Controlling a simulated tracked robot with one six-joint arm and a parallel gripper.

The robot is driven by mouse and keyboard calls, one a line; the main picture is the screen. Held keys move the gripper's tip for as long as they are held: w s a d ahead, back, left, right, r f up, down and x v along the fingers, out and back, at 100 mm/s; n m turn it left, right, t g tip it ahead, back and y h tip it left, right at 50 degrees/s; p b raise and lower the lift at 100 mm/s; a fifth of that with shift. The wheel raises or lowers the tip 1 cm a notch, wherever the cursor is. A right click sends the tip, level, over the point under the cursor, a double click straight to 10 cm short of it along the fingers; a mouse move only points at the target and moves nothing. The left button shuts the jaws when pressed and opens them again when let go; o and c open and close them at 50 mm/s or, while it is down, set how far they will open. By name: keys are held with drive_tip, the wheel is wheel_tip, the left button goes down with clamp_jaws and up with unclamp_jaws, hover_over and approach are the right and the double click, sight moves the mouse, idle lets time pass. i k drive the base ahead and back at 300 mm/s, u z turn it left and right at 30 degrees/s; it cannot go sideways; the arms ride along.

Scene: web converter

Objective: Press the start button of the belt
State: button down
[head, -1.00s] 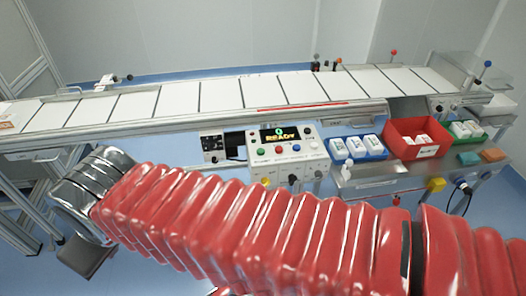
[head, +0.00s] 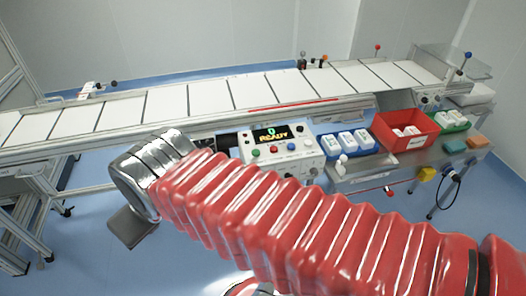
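The control box (head: 280,160) is white and stands at the front of the belt, near the middle of the head view. Its display (head: 270,134) reads "0 READY" in lit figures. A green button (head: 255,152), which looks like the start button, sits at the left of a row with a red button (head: 274,150) and a blue button (head: 291,146). The belt (head: 210,101) is pale with dark cross lines. My red-sleeved arm crosses in front, and its silver joint is left of the box. The gripper's fingers do not show.
Right of the box are a blue tray (head: 353,153) of white packs, a red bin (head: 399,142) and a green tray (head: 462,127). My arm partly hides the area left of the box. Blue floor (head: 75,255) is clear at lower left.

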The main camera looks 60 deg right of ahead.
sight(255, 152)
drive_tip(key=z, duration=0.05)
drive_tip(key=i, duration=1)
drive_tip(key=u, duration=0.05)
